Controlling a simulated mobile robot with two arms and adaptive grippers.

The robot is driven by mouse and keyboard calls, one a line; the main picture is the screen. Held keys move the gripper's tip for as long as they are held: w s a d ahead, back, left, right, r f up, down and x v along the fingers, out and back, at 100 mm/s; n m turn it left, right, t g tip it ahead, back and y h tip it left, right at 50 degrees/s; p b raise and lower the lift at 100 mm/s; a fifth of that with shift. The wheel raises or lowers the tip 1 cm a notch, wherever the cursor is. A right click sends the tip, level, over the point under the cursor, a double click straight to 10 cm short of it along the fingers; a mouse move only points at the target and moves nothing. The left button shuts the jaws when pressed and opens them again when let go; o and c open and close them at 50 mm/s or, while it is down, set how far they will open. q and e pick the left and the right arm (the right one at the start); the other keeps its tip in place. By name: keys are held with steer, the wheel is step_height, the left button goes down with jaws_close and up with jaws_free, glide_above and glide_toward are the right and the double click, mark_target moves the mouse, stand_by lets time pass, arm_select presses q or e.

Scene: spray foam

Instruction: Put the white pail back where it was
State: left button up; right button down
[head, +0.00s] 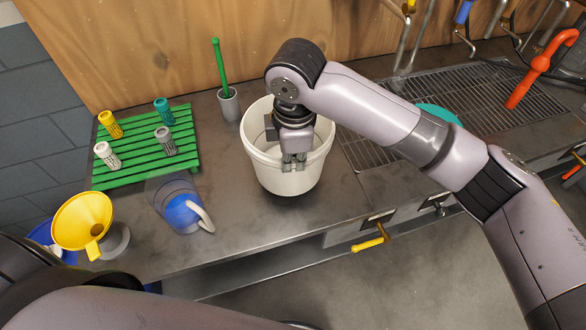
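The white pail (287,183) is upright over the grey counter, near the middle of the head view. My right gripper (294,164) reaches down over the pail's opening from above. Its fingertips are at the pail's near rim and look shut on it. The gripper and wrist hide part of the pail's inside. A dark shadow lies under the pail; whether its base touches the counter is hard to tell. My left arm crosses the lower left corner, and its gripper is not in view.
A green slatted rack (140,172) holds several yellow, teal and grey cylinders. A green-handled brush (222,80), blue jug (182,213) and yellow funnel (83,222) stand nearby. A drain grate (370,153) with a teal item (440,113) lies right. Counter is bare right of the jug.

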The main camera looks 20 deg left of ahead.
step_height(320, 180, down, 5)
steer(key=shift+r+p, duration=0.1)
steer(key=shift+p, duration=0.3)
steer(key=shift+a, duration=0.1)
steer(key=c, duration=1.8)
jaws_free()
steer(key=shift+f, duration=0.2)
step_height(320, 180, up, 12)
steer(key=s+b, duration=0.1)
steer(key=b, duration=0.1)
steer(key=shift+d+r+b, duration=0.15)
steer(key=shift+d+b, duration=0.1)
steer(key=shift+b, duration=0.15)
